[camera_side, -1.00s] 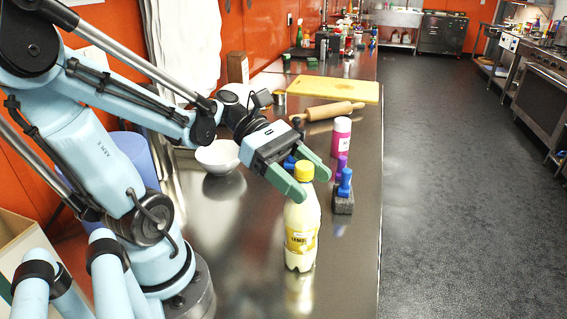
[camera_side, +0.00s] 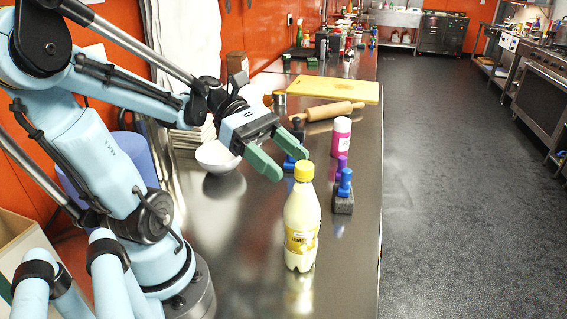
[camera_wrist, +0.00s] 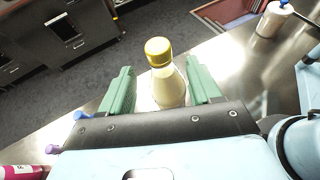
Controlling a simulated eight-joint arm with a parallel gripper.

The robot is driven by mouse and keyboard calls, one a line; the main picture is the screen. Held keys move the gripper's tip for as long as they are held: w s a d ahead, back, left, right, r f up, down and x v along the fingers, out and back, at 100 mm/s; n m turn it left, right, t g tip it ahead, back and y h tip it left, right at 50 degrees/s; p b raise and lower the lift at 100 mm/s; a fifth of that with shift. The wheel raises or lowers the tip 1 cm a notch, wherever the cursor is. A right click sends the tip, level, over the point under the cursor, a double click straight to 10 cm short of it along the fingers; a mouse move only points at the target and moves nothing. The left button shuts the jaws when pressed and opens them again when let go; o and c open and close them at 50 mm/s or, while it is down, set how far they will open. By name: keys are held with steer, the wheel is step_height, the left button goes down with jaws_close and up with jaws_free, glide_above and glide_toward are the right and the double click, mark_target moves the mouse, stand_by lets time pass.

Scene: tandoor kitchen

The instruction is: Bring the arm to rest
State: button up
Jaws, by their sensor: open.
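My gripper (camera_side: 290,161) is open and empty, with its green fingers spread above the metal counter (camera_side: 240,262). A bottle (camera_side: 301,222) with a yellow cap and pale yellow contents stands upright on the counter, just in front of and to the right of the fingers in the side view. In the wrist view the bottle (camera_wrist: 168,84) shows between and beyond the two fingers of the gripper (camera_wrist: 164,82). The side view shows the fingers apart from the bottle. My arm reaches in from the left.
A white bowl (camera_side: 217,158) stands left of the gripper. A pink container (camera_side: 341,138) and a dark block with blue and purple handles (camera_side: 343,200) stand to the right. A rolling pin (camera_side: 334,111) and a yellow cutting board (camera_side: 326,89) lie farther back. The counter's right edge borders the floor.

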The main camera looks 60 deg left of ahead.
mark_target(300, 166)
steer(key=x, duration=0.7)
steer(key=shift+r, duration=0.9)
steer(key=shift+f, duration=0.1)
